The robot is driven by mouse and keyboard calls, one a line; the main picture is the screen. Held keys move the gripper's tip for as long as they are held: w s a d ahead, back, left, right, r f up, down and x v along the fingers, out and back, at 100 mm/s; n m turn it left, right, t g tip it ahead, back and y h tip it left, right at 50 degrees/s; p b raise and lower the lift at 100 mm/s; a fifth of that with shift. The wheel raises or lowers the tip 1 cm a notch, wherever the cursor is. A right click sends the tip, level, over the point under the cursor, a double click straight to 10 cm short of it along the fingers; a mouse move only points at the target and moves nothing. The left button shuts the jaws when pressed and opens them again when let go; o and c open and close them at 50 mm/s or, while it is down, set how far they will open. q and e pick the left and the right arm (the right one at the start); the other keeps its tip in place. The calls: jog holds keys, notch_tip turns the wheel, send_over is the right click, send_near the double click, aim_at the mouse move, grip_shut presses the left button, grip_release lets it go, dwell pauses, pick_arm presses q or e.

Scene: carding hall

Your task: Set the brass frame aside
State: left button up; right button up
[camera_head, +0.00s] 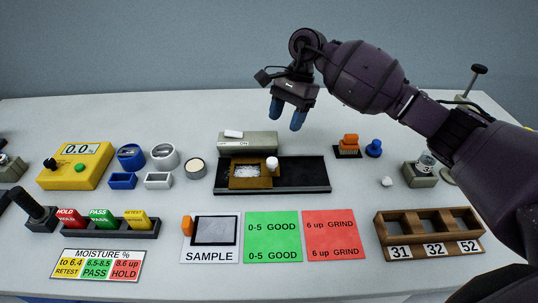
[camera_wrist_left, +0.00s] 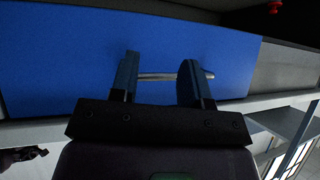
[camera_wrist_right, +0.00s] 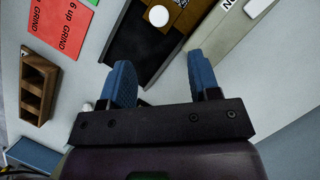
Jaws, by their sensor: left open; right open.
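The brass frame (camera_head: 250,185) lies on the black bed of a bench device (camera_head: 305,177), with white fibre (camera_head: 246,171) showing in its opening. A white knob (camera_head: 272,163) stands at its right side. Part of the brass frame (camera_wrist_right: 187,18) shows at the top of the right wrist view. My right gripper (camera_head: 285,117) is open and empty, above and behind the device. My left gripper (camera_wrist_left: 160,75) is outside the head view; its fingers are apart in front of a blue panel. A thin grey bar shows between them; I cannot tell whether they touch it.
A SAMPLE card (camera_head: 211,256), green card (camera_head: 272,237) and red card (camera_head: 331,236) lie in front. A wooden numbered tray (camera_head: 380,217) is front right. A yellow meter (camera_head: 75,167) and blue and white containers stand left. An orange brush (camera_head: 349,143) stands right. Bare table lies between.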

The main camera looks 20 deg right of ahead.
aim_at(273, 159)
jog(key=x, duration=1.1)
grip_shut()
